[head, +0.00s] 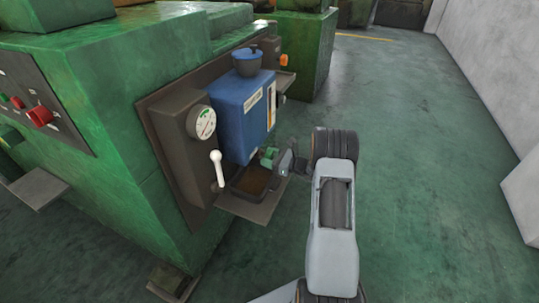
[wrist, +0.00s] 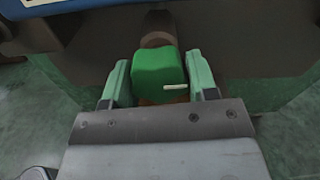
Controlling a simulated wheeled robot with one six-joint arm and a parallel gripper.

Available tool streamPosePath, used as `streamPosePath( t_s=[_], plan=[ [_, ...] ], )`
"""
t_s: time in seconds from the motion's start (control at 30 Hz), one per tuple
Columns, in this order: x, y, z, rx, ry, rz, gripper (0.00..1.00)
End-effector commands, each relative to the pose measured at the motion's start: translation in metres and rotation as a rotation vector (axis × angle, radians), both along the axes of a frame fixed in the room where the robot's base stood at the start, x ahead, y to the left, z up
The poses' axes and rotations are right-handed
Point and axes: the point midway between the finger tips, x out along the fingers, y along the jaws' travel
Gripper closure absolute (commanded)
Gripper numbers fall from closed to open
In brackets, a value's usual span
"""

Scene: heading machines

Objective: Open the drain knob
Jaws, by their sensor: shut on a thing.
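The drain knob (wrist: 158,68) is a bright green block with a short white mark, on a brown stem in the wrist view. My gripper (wrist: 160,80) has one pale green finger on each side of the knob and is shut on it. In the head view my gripper (head: 275,158) is at the lower right of the blue tank (head: 244,112), just above the small tray. The knob is small and partly hidden there, so its turn angle is hard to tell.
A brown open tray (head: 248,207) sticks out below the tank. A white-handled lever (head: 217,168) and a round gauge (head: 201,122) are left of it. The green machine (head: 110,110) fills the left. Floor (head: 430,180) to the right is clear.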

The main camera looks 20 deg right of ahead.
Motion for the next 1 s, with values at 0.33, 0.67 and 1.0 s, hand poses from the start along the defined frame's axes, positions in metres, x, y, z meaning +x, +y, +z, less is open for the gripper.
streamPosePath(
  t_s=[0.33,0.67,1.0],
  plan=[
    [-0.0005,0.0004,-0.0004,0.057,0.053,0.001,0.71],
    [-0.0006,0.0005,-0.0007,0.061,0.058,0.000,0.71],
    [-0.0004,0.0005,-0.0005,0.060,0.055,0.000,0.24]
  ],
)
